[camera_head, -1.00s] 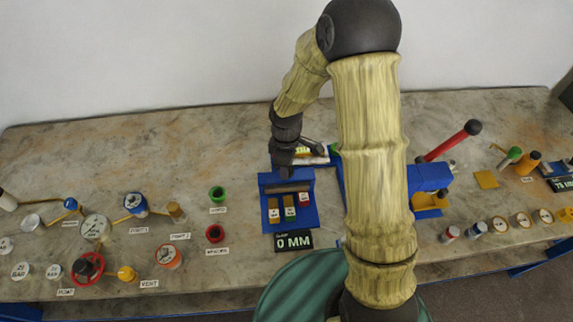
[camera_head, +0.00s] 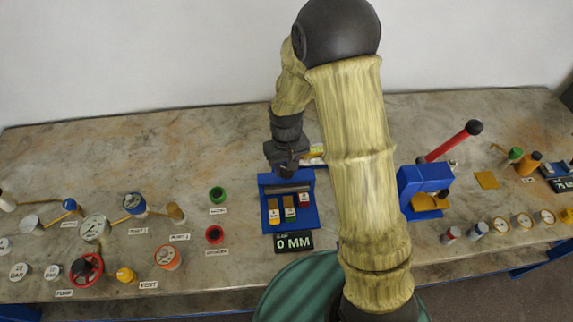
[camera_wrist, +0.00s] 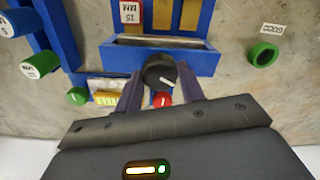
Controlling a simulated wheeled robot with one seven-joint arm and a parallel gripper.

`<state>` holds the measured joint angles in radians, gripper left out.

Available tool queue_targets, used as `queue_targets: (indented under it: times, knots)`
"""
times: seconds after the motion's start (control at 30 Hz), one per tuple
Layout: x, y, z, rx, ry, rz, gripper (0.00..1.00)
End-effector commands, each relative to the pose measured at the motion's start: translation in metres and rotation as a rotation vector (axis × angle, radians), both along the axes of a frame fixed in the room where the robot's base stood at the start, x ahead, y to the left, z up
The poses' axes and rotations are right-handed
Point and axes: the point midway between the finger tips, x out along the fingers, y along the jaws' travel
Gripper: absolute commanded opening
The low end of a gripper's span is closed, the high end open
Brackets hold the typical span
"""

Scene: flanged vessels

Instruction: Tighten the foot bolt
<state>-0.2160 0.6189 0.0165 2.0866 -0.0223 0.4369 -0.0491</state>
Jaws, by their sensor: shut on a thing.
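A black round knob (camera_wrist: 158,73) with a white line on its top sits between my gripper's fingers (camera_wrist: 160,82) in the wrist view. The fingers are shut on its sides. It stands at the edge of a blue fixture (camera_wrist: 205,58) with a slot. In the head view my gripper (camera_head: 285,170) is at the back of this blue fixture (camera_head: 308,212), and the knob cannot be made out there. A small red knob (camera_wrist: 162,100) shows between the fingers, nearer my palm. I cannot read any label naming the foot bolt.
A display reading 0 MM (camera_head: 294,241) stands in front of the fixture. A blue press with a red lever (camera_head: 452,142) stands right of my arm. Gauges and valves crowd the left side.

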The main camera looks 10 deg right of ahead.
Motion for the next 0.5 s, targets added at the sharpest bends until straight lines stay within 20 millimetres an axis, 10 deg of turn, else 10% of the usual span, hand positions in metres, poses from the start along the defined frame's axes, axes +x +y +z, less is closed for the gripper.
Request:
queue_targets:
  times: [0.5]
  knots:
    - [0.0013, 0.0001, 0.0024, 0.0, -0.004, -0.489, 0.16]
